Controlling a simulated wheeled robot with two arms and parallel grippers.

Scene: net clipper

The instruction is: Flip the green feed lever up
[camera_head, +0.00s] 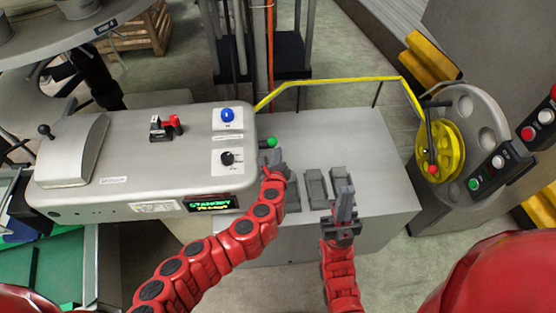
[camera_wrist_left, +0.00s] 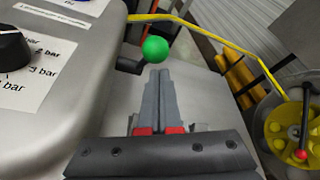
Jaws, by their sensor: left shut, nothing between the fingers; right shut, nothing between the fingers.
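The green feed lever shows as a green ball knob (camera_head: 271,142) on a short dark arm at the right side of the grey machine housing (camera_head: 90,190). In the left wrist view the green knob (camera_wrist_left: 155,48) is just beyond my fingertips, and its dark arm joins the housing on the left. My left gripper (camera_head: 279,158) is shut and empty, close below the knob. It also shows shut in the left wrist view (camera_wrist_left: 160,75); a small gap to the knob seems visible. My right gripper (camera_head: 345,185) is shut and empty, further right over the grey cabinet.
The housing carries a blue button (camera_head: 227,114), a black pressure dial (camera_head: 227,158), a red switch (camera_head: 172,125) and a lit display (camera_head: 212,202). A yellow rail (camera_head: 330,80) runs behind the cabinet (camera_head: 375,150). A yellow wheel (camera_head: 440,150) stands at the right.

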